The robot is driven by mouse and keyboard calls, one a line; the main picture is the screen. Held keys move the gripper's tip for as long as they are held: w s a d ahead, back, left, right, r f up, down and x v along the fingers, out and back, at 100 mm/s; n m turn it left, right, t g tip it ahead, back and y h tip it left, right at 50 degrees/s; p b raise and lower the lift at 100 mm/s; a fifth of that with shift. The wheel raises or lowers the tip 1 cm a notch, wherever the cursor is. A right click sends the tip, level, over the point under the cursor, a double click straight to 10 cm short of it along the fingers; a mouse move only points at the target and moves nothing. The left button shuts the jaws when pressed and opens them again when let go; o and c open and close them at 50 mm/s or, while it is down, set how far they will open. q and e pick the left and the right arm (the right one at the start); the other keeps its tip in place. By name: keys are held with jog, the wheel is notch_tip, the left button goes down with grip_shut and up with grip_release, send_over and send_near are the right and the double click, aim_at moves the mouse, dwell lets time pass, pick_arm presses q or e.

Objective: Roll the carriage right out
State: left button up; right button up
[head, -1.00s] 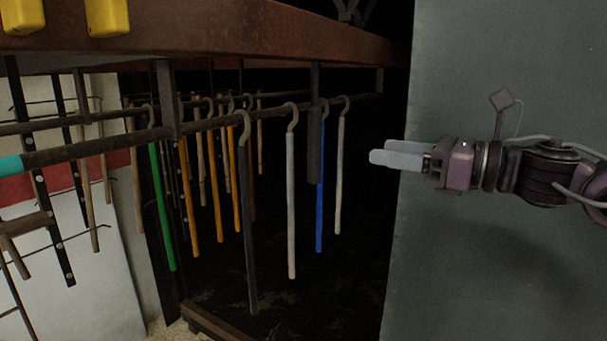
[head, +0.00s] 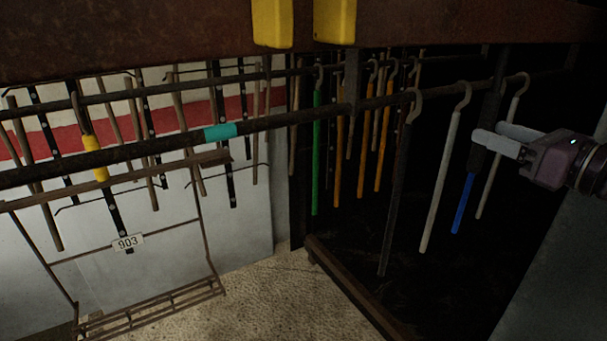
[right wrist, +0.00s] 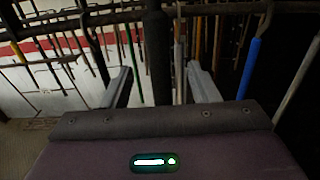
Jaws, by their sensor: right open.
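No part in view is labelled as the carriage, so I cannot tell for certain which it is. A dark, thick upright grip (head: 479,160) hangs at the right of a dark bay among hooked rods. My right gripper (head: 497,136) is open, with its fingers at this grip. In the right wrist view the dark grip (right wrist: 157,50) stands between the two spread fingers (right wrist: 158,75), and I see no closing on it. A dark rail (head: 270,121) with a teal band (head: 220,132) runs from the bay out to the left. My left gripper is not in view.
Hooked rods hang around the grip, among them a blue one (head: 463,205), a pale one (head: 440,185) and a green one (head: 317,150). A wire rack with a 903 plate (head: 128,242) is at left. A rusty beam with yellow blocks (head: 334,22) crosses above. Speckled floor (head: 260,280) is bare.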

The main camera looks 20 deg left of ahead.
jog(key=shift+w+a, duration=0.2)
jog(key=shift+a, duration=0.05)
jog(key=shift+w+a, duration=0.1)
jog(key=shift+x, duration=1.05)
jog(key=shift+c, duration=0.2)
grip_shut()
